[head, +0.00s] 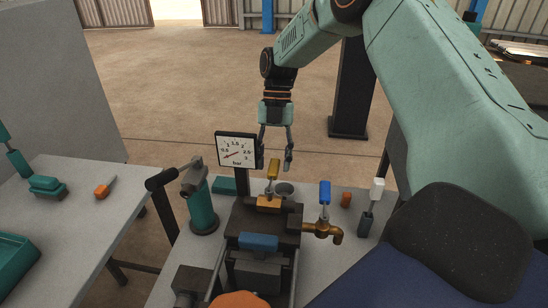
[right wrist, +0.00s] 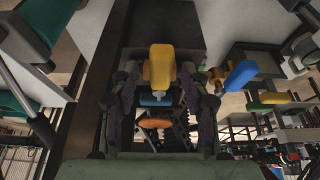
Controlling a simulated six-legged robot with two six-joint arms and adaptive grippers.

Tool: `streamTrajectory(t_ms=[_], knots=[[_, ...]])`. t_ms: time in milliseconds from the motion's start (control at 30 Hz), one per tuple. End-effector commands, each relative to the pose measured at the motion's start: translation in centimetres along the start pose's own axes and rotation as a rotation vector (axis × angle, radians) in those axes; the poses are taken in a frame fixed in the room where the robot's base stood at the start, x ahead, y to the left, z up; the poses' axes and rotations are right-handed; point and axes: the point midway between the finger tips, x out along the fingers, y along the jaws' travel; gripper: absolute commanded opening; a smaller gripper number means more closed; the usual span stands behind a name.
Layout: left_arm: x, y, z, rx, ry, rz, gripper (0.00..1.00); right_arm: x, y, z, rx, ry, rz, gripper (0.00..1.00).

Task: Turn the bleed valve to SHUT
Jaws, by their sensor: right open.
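A yellow upright handle (head: 273,168) stands on a brass-yellow block (head: 268,203) on top of the dark press body. A blue upright handle (head: 325,192) sits on a brass tap (head: 323,230) at the press's right side. I see no readable SHUT mark and cannot tell which handle is the bleed valve's. My right gripper (head: 275,163) is open and empty, pointing down just above and behind the yellow handle. In the right wrist view the yellow handle (right wrist: 161,66) shows between the fingers, with the blue handle (right wrist: 241,75) to the right. My left gripper is out of view.
A bar gauge (head: 236,149) stands left of the gripper, close to it. A teal-and-grey post (head: 201,205), a grey cup (head: 284,189), an orange cylinder (head: 346,199) and a white-topped lever (head: 376,190) stand around the press. A grey side table (head: 85,215) is at left.

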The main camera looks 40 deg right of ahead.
Motion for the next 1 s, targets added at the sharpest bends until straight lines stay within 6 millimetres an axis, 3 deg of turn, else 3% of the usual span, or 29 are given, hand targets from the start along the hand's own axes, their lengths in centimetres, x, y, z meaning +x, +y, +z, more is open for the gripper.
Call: streamTrajectory(t_ms=[167,600,700,1000], knots=[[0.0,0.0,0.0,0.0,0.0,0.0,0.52,-1.0,0.0,0.0,0.0,-0.002,0.002,0.46],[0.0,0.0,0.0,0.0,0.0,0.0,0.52,-9.4,0.1,0.0,0.0,-0.004,0.001,0.46],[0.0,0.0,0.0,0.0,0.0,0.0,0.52,-10.7,0.0,0.0,0.0,-0.003,0.0,0.46],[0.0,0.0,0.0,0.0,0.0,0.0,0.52,-12.1,0.0,-0.1,0.0,-0.001,0.0,0.46]])
